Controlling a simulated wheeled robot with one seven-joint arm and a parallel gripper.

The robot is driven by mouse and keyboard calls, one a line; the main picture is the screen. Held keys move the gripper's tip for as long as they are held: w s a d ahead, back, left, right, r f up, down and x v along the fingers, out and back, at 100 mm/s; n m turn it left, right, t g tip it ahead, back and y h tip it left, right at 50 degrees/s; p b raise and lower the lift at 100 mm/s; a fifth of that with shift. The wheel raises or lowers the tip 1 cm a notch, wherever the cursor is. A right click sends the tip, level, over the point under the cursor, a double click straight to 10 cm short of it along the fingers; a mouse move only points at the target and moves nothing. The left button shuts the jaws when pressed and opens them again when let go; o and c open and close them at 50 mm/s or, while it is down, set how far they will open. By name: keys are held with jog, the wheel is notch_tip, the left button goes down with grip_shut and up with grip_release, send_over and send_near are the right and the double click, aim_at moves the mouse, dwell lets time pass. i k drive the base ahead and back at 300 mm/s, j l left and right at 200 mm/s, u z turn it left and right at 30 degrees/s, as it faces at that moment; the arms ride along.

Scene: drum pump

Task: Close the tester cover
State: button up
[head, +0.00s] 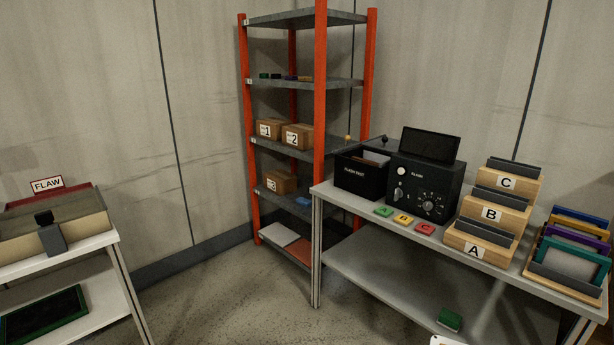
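The tester (425,188) looks to be the black box on the grey bench at the right, with a white knob and dials on its front. A dark flat panel (430,145), apparently its cover, stands raised and tilted above its top. Whether anything lies inside the tester is hidden from this low angle. My gripper is not in view, so I cannot see what it holds.
A black labelled bin (360,178) stands left of the tester. Green, yellow and red tags (404,219) lie in front. Wooden stands A, B and C (488,222) are close on its right. An orange-framed shelf (320,100) stands behind. Floor (215,290) between the benches is clear.

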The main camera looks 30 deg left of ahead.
aim_at(393, 140)
jog(key=i+j+u, duration=0.1)
jog(key=u, duration=0.35)
jog(key=i+u, duration=0.3)
jog(key=u, duration=0.15)
jog(key=i+l+u, duration=0.1)
jog(key=u, duration=0.35)
jog(key=i+l+u, duration=0.15)
jog(key=i+l, duration=0.2)
jog(key=i, duration=0.15)
jog(key=i+l+u, duration=0.1)
jog(key=i+l, duration=0.3)
jog(key=i, duration=0.1)
